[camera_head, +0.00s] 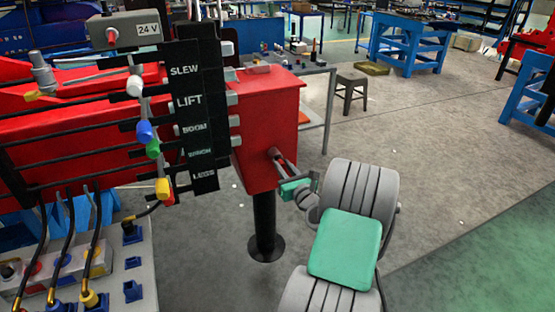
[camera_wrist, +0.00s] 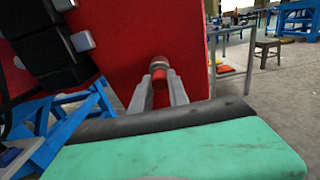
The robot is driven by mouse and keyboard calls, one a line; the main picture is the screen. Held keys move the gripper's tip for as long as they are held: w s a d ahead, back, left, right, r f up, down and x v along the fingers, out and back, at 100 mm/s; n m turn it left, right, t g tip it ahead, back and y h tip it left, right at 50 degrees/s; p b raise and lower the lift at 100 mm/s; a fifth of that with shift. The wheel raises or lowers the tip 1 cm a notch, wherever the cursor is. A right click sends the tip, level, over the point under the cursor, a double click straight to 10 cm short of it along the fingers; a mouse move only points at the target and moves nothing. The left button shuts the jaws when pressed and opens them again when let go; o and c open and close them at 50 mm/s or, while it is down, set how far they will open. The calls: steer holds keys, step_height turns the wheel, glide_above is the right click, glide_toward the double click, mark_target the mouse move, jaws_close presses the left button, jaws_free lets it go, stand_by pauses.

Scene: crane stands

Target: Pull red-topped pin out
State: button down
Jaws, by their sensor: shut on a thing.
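The red-topped pin (camera_wrist: 159,86) shows in the wrist view as a short red end between my two grey fingers. Behind it is a grey collar (camera_wrist: 158,63) on the face of the red box (camera_wrist: 135,35). My gripper (camera_wrist: 159,92) is shut on the pin, one finger on each side. In the head view my gripper (camera_head: 282,163) reaches the right side of the red box (camera_head: 268,120), which stands on a black post (camera_head: 265,220). The pin is mostly hidden there by the fingers. How deep it sits in the collar is hidden.
A black label panel (camera_head: 190,120) and levers with coloured knobs (camera_head: 146,132) are left of the box. Hoses with brass ends (camera_head: 90,298) stand at lower left. A grey table (camera_head: 325,100) and a stool (camera_head: 351,82) are behind. The floor at right is clear.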

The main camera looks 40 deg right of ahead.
steer(key=v, duration=0.6)
stand_by(0.6)
